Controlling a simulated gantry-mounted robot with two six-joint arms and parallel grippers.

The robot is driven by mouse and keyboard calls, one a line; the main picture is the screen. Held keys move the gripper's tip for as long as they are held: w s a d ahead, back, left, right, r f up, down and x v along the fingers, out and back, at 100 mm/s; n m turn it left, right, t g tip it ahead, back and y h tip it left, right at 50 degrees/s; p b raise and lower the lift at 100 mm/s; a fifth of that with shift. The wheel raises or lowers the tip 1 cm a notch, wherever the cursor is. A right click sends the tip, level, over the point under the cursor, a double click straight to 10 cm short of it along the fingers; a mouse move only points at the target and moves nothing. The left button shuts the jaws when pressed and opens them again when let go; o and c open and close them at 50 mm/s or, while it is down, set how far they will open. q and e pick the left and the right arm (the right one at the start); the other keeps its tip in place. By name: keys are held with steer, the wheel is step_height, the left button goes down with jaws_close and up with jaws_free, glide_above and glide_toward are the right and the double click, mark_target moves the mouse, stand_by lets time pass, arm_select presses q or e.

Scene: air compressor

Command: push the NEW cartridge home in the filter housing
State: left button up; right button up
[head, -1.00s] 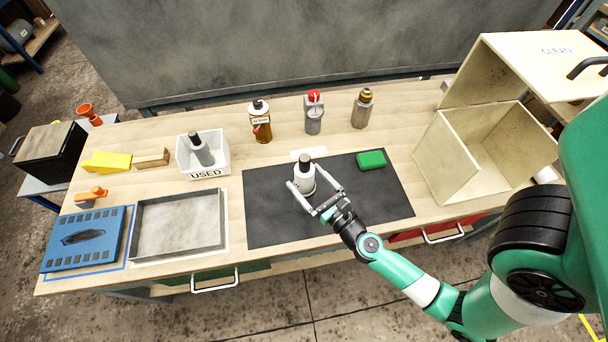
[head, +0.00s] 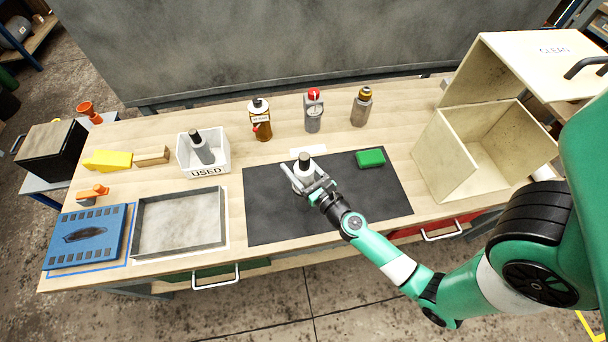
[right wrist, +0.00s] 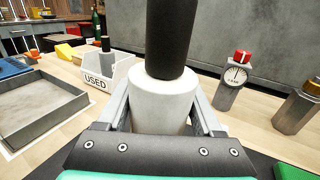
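My right gripper (head: 307,178) has one finger on each side of the white body, low and nearly level. Whether the fingers press on it is not clear. My left gripper is out of view.
The USED bin (head: 207,173), a grey tray (head: 222,216) and a blue panel (head: 84,240) lie to the left. An amber bottle, a red-capped gauge unit (head: 313,112) and a brass-topped canister (head: 362,107) stand behind. A green block (head: 370,158) and an open wooden box (head: 448,165) are right.

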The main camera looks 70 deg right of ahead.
jaws_close()
steer(key=shift+r, duration=0.15)
steer(key=shift+r+p, duration=0.25)
steer(key=shift+p, duration=0.15)
steer(key=r+p, duration=0.3)
steer(key=shift+s+r+p, duration=0.25)
steer(key=shift+r+p, duration=0.05)
steer(key=shift+r, duration=0.1)
steer(key=s+r+p, duration=0.1)
steer(key=r+p, duration=0.1)
steer(key=s+a+r+p, duration=0.1)
steer(key=s+r, duration=0.1)
steer(key=shift+s+a+r+p, duration=0.2)
steer(key=shift+s+r+p, duration=0.05)
steer(key=shift+p, duration=0.1)
steer(key=s+a+r, duration=0.3)
steer(key=s+r, duration=0.1)
steer(key=s, duration=0.5)
steer(key=w+d+f+p, duration=0.1)
steer(key=w+d+f, duration=0.1)
steer(key=w, duration=0.4)
steer(key=w+d+f+p, duration=0.1)
steer(key=w+d, duration=0.1)
steer(key=w, duration=0.5)
steer(key=shift+d+f+g, duration=0.3)
steer(key=shift+d+f, duration=0.1)
